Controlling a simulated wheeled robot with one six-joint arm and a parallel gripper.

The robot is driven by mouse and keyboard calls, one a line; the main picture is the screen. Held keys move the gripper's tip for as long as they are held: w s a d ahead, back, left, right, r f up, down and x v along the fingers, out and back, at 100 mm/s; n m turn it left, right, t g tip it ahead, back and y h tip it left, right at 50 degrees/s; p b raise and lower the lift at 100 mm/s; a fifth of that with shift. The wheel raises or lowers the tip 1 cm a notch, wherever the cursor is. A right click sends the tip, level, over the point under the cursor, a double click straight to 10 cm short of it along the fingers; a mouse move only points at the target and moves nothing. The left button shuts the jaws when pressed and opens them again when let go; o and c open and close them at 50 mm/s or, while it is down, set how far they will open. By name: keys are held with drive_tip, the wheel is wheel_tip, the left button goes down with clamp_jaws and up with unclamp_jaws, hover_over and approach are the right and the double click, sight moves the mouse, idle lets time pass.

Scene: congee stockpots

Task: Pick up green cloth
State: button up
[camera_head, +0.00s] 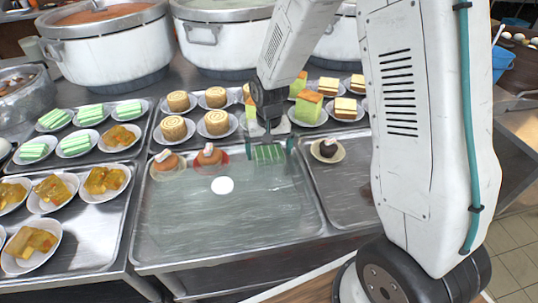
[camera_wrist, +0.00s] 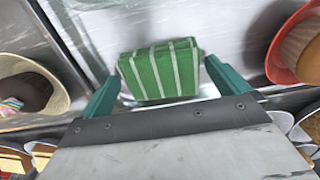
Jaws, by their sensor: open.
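The green cloth (camera_head: 267,153) with pale stripes lies at the far edge of the middle metal tray (camera_head: 230,240). It shows clearly in the wrist view (camera_wrist: 160,72) as a small striped pad. My gripper (camera_head: 269,146) is over it with the jaws open. In the wrist view my gripper's teal fingers (camera_wrist: 166,82) stand to the left and right of the cloth, with a narrow gap at each side. I cannot tell how far above the tray the fingertips are.
A red plate (camera_head: 210,165) with a bun stands left of the cloth. A cream plate (camera_head: 328,152) with a dark sweet stands to the right. A white disc (camera_head: 222,185) lies on the tray. Cake plates and large pots (camera_head: 110,50) stand behind. The tray's front is clear.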

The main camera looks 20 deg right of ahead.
sight(269, 151)
drive_tip(key=c, duration=0.8)
drive_tip(key=shift+r, duration=0.1)
wheel_tip(269, 151, up, 10)
drive_tip(key=shift+f, duration=0.1)
drive_tip(key=shift+o, duration=0.9)
drive_tip(key=shift+c, duration=0.5)
